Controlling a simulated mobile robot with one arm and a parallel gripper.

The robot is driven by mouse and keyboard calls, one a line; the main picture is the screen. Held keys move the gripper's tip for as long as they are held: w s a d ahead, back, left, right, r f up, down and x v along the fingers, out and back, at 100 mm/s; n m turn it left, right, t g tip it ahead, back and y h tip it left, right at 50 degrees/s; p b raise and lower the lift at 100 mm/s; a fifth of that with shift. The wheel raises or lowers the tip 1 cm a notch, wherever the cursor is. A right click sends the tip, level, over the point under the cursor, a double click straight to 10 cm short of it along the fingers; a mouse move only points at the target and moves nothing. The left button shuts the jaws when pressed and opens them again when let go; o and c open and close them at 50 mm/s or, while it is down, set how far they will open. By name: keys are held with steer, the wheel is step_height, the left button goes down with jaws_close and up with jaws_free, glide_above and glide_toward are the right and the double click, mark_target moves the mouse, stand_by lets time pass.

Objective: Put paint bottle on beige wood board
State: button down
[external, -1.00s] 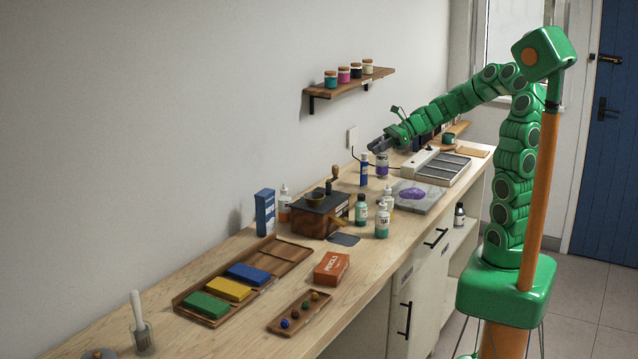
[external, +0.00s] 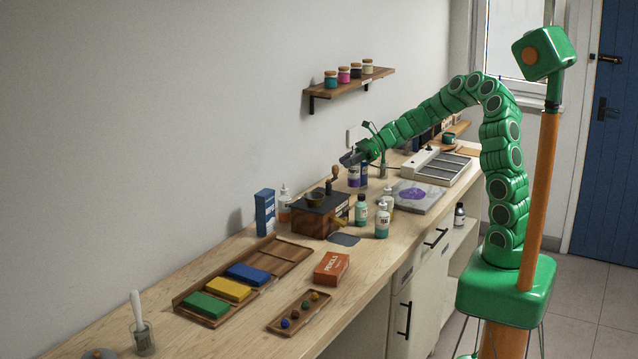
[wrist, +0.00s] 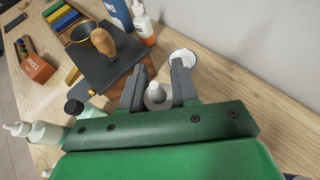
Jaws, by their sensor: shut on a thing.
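My gripper (external: 353,158) is shut on a paint bottle (external: 353,178) with a purple band. In the wrist view the bottle's pale nozzle (wrist: 155,95) shows between the two fingers; its body is mostly hidden. The bottle looks upright, low over the bench near the wall; I cannot tell whether it touches the bench.
A dark box with a crank (external: 318,218) stands in front of my gripper. Small bottles (external: 382,222) stand to its right, near a grey slab (external: 428,198) with purple paint. A wooden tray (external: 300,250) holds coloured blocks. A wall shelf (external: 345,83) holds jars.

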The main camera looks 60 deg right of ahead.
steer(key=shift+w+d+f, duration=0.1)
steer(key=shift+w+f, duration=0.2)
steer(key=shift+f, duration=0.55)
steer(key=shift+w+a+f, duration=0.1)
steer(key=shift+w+f, duration=0.2)
steer(key=shift+f, duration=0.6)
steer(key=shift+w+d+f, duration=0.1)
steer(key=shift+w+f, duration=0.2)
steer(key=shift+f, duration=0.55)
steer(key=shift+f, duration=0.1)
steer(key=c, duration=0.8)
jaws_free()
steer(key=shift+c, duration=0.2)
